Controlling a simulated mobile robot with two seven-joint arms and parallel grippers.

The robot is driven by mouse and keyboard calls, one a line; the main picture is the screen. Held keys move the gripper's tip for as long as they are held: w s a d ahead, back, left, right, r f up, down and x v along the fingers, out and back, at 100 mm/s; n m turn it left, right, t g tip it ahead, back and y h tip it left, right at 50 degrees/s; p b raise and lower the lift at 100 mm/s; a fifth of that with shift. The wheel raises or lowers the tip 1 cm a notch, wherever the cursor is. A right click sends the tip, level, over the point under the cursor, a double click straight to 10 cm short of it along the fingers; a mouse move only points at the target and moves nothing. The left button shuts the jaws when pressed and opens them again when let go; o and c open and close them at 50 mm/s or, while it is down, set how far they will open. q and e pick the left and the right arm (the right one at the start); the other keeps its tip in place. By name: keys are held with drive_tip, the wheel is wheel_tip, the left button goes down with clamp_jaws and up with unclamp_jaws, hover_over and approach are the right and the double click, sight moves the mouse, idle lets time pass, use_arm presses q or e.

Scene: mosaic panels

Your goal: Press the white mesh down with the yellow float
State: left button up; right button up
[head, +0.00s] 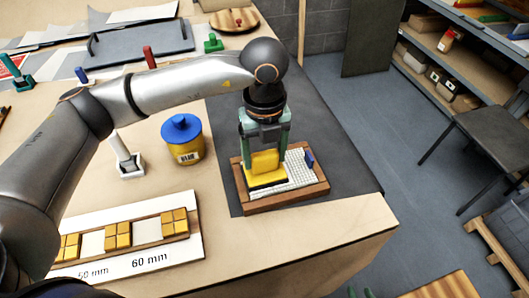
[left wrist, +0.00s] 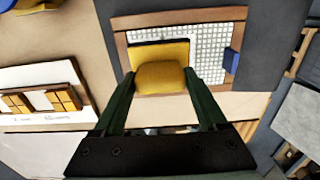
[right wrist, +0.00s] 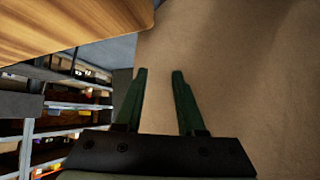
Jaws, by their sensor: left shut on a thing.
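The white mesh (head: 299,169) lies inside a wooden frame (head: 287,200) on the dark mat. It also shows in the left wrist view (left wrist: 211,61) as a grid of small white squares. The yellow float (head: 265,163) sits on the left part of the mesh, inside the frame. My left gripper (head: 264,150) is shut on the float's yellow grip block (left wrist: 161,77), with a finger on each side. A dark base plate edge shows around the float. The mesh under the float is hidden. My right gripper (right wrist: 162,75) is open and empty, seen only in the right wrist view.
A small blue block (head: 309,157) stands at the mesh's right edge. A spacing board with tiles (head: 130,240) lies at the front left. The dark mat (head: 345,195) is clear right of the frame.

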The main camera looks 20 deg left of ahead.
use_arm(q)
drive_tip(key=shift+s+f, duration=0.1)
drive_tip(key=shift+r+p, duration=2.1)
drive_tip(key=shift+r, duration=1.45)
